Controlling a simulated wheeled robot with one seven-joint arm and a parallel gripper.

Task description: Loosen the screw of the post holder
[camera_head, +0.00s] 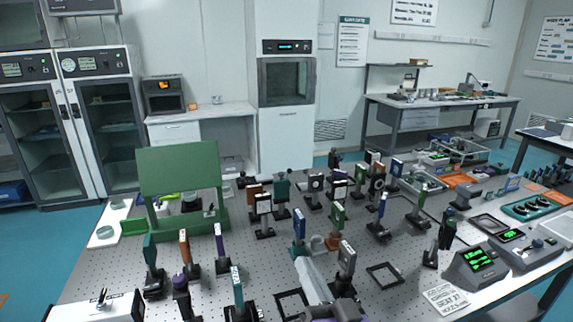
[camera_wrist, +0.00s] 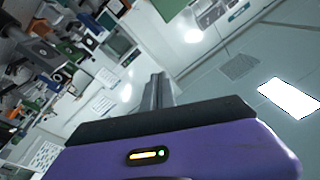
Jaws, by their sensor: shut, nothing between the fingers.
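Several posts in black holders stand upright on the perforated optical table (camera_head: 120,255); I cannot tell which holder is the task's. One at the front carries a grey plate (camera_head: 347,257); one to its left carries a blue plate (camera_head: 299,223). Their screws are too small to make out. My gripper (camera_wrist: 158,78) shows in the wrist view with its fingers together and empty, in front of its purple body. It points into the room, with no post holder near the fingertips. In the head view a pale arm part, probably mine, rises at the bottom middle.
A green stand (camera_head: 180,170) is at the table's back left. A white box (camera_head: 100,306) sits at the front left. Meters with green displays (camera_head: 480,262) and a paper sign (camera_head: 446,298) are at the right. Crowded posts leave little free room; the left part is barer.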

